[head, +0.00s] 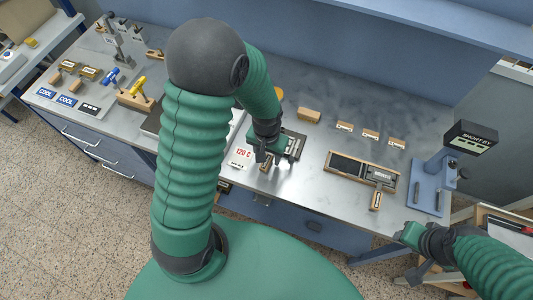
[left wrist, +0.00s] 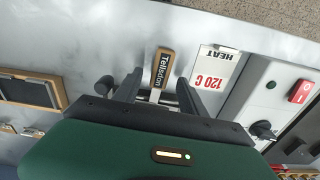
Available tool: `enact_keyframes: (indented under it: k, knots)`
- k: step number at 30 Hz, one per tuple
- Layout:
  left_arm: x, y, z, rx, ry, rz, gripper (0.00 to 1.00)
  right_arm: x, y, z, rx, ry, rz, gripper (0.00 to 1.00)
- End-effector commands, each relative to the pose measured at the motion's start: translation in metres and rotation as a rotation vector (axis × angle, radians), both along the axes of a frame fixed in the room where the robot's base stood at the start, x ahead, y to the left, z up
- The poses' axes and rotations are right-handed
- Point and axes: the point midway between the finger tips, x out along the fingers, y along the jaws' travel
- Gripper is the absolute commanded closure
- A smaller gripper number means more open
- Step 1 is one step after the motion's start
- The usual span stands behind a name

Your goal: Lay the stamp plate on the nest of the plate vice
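In the head view my left gripper (head: 264,155) is low over the bench at this handle (head: 265,165). A dark grey metal piece (head: 297,146) sits just right of the gripper, partly hidden; I cannot tell whether it joins the handle. I cannot clearly identify the plate vice or its nest. My right gripper (head: 410,236) is off the bench's front edge, its fingers unclear.
A wood-framed tray (head: 335,176) with dark panels and another handled piece lies to the right. A blue stand (head: 430,195) with a display is farther right. A 120 C card (head: 242,153) and a white box with a red switch (left wrist: 265,92) stand beside the left gripper.

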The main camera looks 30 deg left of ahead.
Motion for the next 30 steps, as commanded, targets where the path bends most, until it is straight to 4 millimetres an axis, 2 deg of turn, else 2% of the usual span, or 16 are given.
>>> enact_keyframes:
  k: [6, 10, 14, 21, 24, 30]
  knots:
    - [-0.001, 0.002, 0.001, -0.002, 0.001, -0.001, 0.51, 0.0, 0.0, 0.0, 0.0, 0.0, -0.001, 0.6]
    - [0.0, 0.002, 0.016, -0.002, -0.003, -0.001, 0.51, 0.0, 0.0, 0.001, 0.0, 0.0, -0.001, 0.6]
    - [0.0, 0.001, 0.05, -0.002, -0.007, -0.001, 0.51, 0.0, 0.0, 0.002, 0.0, 0.0, 0.0, 0.6]
    - [-0.003, -0.002, 0.121, 0.001, -0.007, -0.002, 0.51, 0.0, 0.0, 0.004, 0.0, 0.0, 0.0, 0.6]
    - [-0.004, -0.004, 0.144, 0.002, -0.004, -0.002, 0.51, 0.0, 0.0, 0.004, 0.0, 0.0, 0.0, 0.6]
    - [-0.005, -0.004, 0.166, 0.001, 0.002, -0.002, 0.51, 0.0, 0.0, 0.004, 0.0, 0.0, -0.001, 0.6]
